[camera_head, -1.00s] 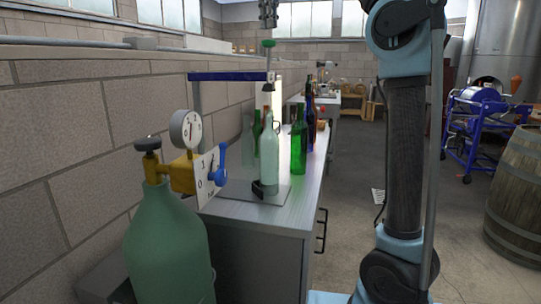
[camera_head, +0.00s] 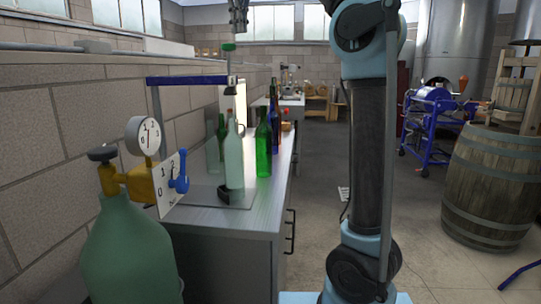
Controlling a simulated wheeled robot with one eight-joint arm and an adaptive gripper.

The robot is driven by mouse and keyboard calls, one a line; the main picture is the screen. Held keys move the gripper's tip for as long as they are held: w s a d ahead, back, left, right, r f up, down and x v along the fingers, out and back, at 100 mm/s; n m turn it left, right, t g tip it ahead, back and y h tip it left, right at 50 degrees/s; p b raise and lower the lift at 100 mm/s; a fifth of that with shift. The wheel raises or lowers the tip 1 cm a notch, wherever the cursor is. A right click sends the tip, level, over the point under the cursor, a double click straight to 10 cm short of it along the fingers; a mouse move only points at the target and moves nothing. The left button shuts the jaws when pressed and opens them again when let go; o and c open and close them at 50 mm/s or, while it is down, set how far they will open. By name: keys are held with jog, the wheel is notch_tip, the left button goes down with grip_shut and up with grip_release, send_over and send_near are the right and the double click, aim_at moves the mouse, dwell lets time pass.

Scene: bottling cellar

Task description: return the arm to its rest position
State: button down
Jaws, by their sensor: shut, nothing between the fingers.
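My arm, light blue and dark grey, stands upright right of centre, and its upper links reach the top edge of the picture. My gripper (camera_head: 238,18) hangs pointing down at the top edge, left of the arm. It is shut and empty, above the green knob (camera_head: 228,46) of the blue-barred bench device (camera_head: 187,80). The upper part of my gripper's link is cut off by the picture edge. A pale clear bottle (camera_head: 235,160) stands upright under the device, well below my gripper.
A green gas cylinder (camera_head: 130,255) with a gauge (camera_head: 143,136) stands at front left. Green (camera_head: 263,150) and darker bottles stand on the metal bench (camera_head: 225,222). A barrel (camera_head: 488,190) and blue wheeled machine (camera_head: 430,115) stand right. The floor between is mostly clear.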

jog(key=s+d+f+m+t, duration=0.1)
jog(key=d+f+m, duration=0.2)
jog(key=d+f, duration=0.85)
jog(key=s+d+f+m, duration=0.1)
jog(key=d+f+m, duration=0.1)
jog(key=d+f, duration=0.95)
jog(key=s+d+f+m, duration=0.1)
jog(key=s+d+f, duration=0.2)
jog(key=f, duration=0.9)
jog(key=s+d+f+m, duration=0.2)
jog(key=s+f, duration=0.5)
jog(key=f, duration=0.6)
jog(key=s+d+f+m+t, duration=0.1)
jog(key=s+d+f, duration=0.4)
jog(key=f, duration=0.8)
jog(key=shift+f+m, duration=0.15)
jog(key=shift+m, duration=0.35)
jog(key=shift+w+f, duration=0.2)
jog(key=shift+w, duration=0.2)
